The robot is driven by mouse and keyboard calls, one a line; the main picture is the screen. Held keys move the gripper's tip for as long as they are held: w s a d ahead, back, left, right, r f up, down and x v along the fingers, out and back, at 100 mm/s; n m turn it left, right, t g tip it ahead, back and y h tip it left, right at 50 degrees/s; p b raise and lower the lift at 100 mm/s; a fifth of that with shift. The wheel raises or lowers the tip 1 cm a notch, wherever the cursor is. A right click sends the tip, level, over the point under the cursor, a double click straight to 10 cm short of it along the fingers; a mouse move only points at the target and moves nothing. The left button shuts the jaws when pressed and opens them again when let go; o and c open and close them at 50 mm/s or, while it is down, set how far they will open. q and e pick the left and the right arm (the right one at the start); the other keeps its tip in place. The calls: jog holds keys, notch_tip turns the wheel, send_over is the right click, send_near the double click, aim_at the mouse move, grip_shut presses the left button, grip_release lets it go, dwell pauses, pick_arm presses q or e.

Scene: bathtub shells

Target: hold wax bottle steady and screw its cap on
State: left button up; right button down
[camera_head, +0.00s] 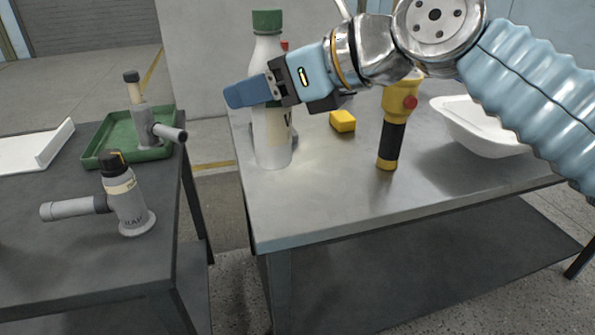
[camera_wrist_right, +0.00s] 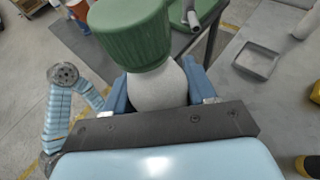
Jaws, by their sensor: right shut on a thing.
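The wax bottle (camera_head: 272,150) is white with dark lettering. It stands upright at the left end of the metal table. Its green cap (camera_head: 267,21) sits on top. I cannot tell how tightly the cap is on. My right gripper (camera_head: 252,92) is shut around the bottle's upper body, below the cap, and hides part of it. In the right wrist view the ribbed cap (camera_wrist_right: 133,32) is close, above the white bottle shoulder (camera_wrist_right: 160,88), with blue fingers on both sides. My left gripper is not in view; a ribbed blue arm of mine shows at the left there.
On the metal table (camera_head: 330,205) are a yellow block (camera_head: 342,121), a yellow and black tool (camera_head: 391,140) and a white tub (camera_head: 470,125). The dark table (camera_head: 60,245) at left holds grey tools (camera_head: 127,205) and a green tray (camera_head: 100,148). A floor gap separates the tables.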

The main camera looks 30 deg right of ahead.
jog(key=w+d+f+b, duration=0.1)
jog(key=w+d+f, duration=0.8)
jog(key=shift+w+f, duration=0.15)
jog(key=shift+w, duration=0.2)
jog(key=shift+d, duration=0.1)
jog(key=shift+w+d+f+b, duration=0.1)
jog(key=shift+f+b, duration=0.2)
jog(key=shift+f, duration=0.65)
jog(key=shift+w+d+f+b, duration=0.1)
jog(key=shift+f+b, duration=0.2)
jog(key=shift+f, duration=0.6)
jog(key=shift+f, duration=0.1)
